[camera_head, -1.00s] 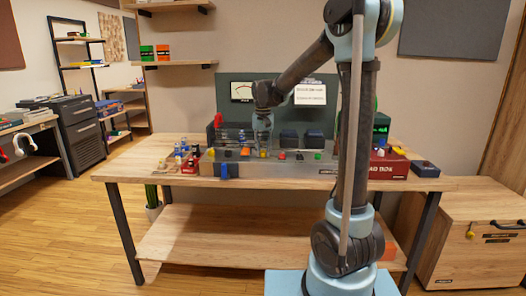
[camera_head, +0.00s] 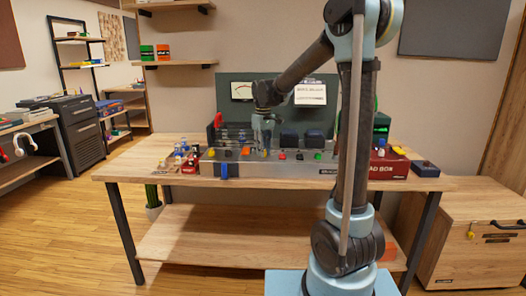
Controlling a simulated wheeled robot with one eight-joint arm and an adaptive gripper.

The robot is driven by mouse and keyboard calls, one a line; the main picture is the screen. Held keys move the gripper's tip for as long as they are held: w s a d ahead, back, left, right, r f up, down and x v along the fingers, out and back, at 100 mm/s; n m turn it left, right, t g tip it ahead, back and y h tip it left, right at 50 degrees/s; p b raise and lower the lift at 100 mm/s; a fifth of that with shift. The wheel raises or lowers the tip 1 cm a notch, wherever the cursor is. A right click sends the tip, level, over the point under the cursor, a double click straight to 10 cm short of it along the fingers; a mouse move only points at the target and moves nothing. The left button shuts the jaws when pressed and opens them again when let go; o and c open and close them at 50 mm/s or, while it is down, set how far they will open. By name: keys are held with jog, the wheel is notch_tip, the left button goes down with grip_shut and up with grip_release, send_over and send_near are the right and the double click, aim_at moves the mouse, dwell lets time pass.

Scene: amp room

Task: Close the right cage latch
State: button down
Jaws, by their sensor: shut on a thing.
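An amp chassis (camera_head: 304,169) stands on the wooden bench, with a clear wire-like cage (camera_head: 234,133) over its left part. A blue tab (camera_head: 224,171) hangs at the chassis front on the left; I cannot tell whether it is a latch. My gripper (camera_head: 266,149) points down at the right end of the cage, at the chassis's front top edge. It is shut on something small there. Gripper and distance hide this part, so I cannot make out the right cage latch or its position.
Colored knobs line the chassis front, and dark blocks (camera_head: 289,138) stand right of my gripper. Small bottles (camera_head: 183,151) stand at the left. A red box (camera_head: 388,169) and a dark blue box (camera_head: 425,168) are at the right. The bench's left end (camera_head: 135,165) is clear.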

jog(key=n, duration=0.4)
jog(key=shift+d+n, duration=0.1)
jog(key=shift+n, duration=0.2)
jog(key=shift+w+n, duration=0.1)
jog(key=shift+n, duration=2.1)
jog(key=c, duration=1.3)
grip_release()
notch_tip(320, 180, up, 12)
